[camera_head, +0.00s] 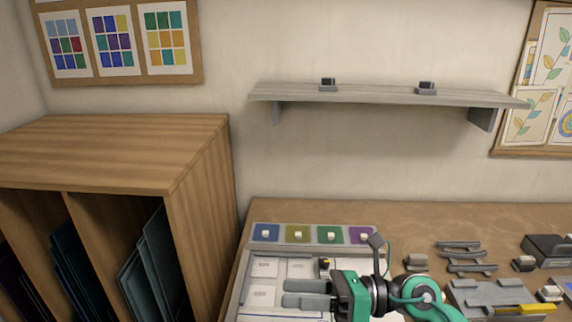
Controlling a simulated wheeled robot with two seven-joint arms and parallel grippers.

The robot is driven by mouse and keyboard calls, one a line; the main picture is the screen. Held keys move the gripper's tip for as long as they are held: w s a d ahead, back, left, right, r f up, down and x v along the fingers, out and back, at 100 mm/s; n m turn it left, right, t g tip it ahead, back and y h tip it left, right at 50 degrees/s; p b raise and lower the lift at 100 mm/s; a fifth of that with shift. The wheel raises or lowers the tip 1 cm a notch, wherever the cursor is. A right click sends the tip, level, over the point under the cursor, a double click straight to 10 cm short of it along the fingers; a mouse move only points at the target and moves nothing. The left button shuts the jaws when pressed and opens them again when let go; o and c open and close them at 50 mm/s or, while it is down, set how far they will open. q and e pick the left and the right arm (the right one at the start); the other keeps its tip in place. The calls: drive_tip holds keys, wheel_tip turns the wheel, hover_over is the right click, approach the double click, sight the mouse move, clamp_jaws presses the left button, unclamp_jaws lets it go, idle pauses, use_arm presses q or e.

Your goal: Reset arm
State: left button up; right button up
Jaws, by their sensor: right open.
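My right gripper (308,293) is low in the middle of the head view, its arm coming in from the bottom right. Its two grey fingers point left and are apart, with nothing seen between them. It is over a light tray (240,289) with pale square tiles on the wooden table (460,222). Whether it touches the tray cannot be told. My left gripper does not show.
A strip of coloured squares with white knobs (312,235) lies behind the tray. Grey racks (466,257) and a dark box (548,247) stand at the right. A wooden cabinet (110,150) with upright sheets is at left; a wall shelf (380,94) hangs above.

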drive_tip(key=w+d+r+m+t+h, duration=0.15)
drive_tip(key=d+m+t, duration=0.25)
drive_tip(key=m+t, duration=0.6)
drive_tip(key=w+d+r+m+t+h, duration=0.1)
drive_tip(key=w+d+r+m+t, duration=0.25)
drive_tip(key=m+t, duration=0.6)
drive_tip(key=d+f+m+g+h, duration=0.2)
drive_tip(key=d+f+m+h, duration=0.4)
drive_tip(key=f+m+h, duration=0.3)
drive_tip(key=d+f+m+g+h, duration=0.1)
drive_tip(key=d+f+m+h, duration=0.55)
drive_tip(key=m, duration=0.45)
drive_tip(key=s+f+m+g, duration=0.7)
drive_tip(key=s+f+g, duration=0.7)
drive_tip(key=s+f, duration=0.7)
wheel_tip(320, 180, down, 29)
drive_tip(key=s, duration=0.2)
drive_tip(key=s+d+f+g, duration=0.1)
drive_tip(key=s+d+f, duration=0.1)
drive_tip(key=s+f, duration=0.7)
drive_tip(key=s+d+f+g, duration=0.1)
drive_tip(key=s+d+f, duration=0.1)
drive_tip(key=s+f, duration=0.8)
drive_tip(key=shift+f+n, duration=0.35)
drive_tip(key=shift+f, duration=0.1)
